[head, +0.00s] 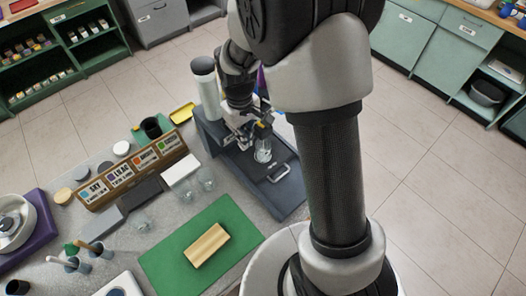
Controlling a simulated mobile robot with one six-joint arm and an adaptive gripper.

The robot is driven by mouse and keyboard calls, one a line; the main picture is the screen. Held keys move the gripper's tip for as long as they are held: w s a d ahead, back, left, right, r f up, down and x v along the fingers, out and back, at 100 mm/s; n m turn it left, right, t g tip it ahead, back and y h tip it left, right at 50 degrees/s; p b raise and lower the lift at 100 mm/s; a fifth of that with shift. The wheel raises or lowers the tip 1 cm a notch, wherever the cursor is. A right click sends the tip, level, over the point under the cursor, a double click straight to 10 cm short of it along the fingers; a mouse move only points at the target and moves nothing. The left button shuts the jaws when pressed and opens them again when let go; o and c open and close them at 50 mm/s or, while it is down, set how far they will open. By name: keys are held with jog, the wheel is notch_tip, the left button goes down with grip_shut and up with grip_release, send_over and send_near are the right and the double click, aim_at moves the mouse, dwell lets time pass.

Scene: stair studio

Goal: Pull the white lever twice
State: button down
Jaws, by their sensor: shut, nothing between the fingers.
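A dark grey machine (213,138) stands at the right end of the grey worktop, with a white cylinder (204,78) upright at its back left. A clear glass (263,151) stands on its low dark base. A pale, handle-like piece (280,173) lies on the front of that base. My gripper (252,135) is shut and empty, just above and behind the glass, close to the machine. I cannot make out a white lever for certain; my arm and gripper cover part of the machine. I cannot tell whether the gripper touches anything there.
A wooden rack with labelled cards (135,172) stands left of the machine, with clear glasses (207,180) nearby. A green mat (160,262) holds a tan block (206,246). A purple tray (35,232) is at far left. Tiled floor is open behind and right.

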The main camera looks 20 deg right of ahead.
jog(key=shift+f, duration=0.3)
jog(key=shift+r, duration=0.15)
jog(key=shift+r+p, duration=2.2)
jog(key=shift+r, duration=0.8)
jog(key=shift+f, duration=0.2)
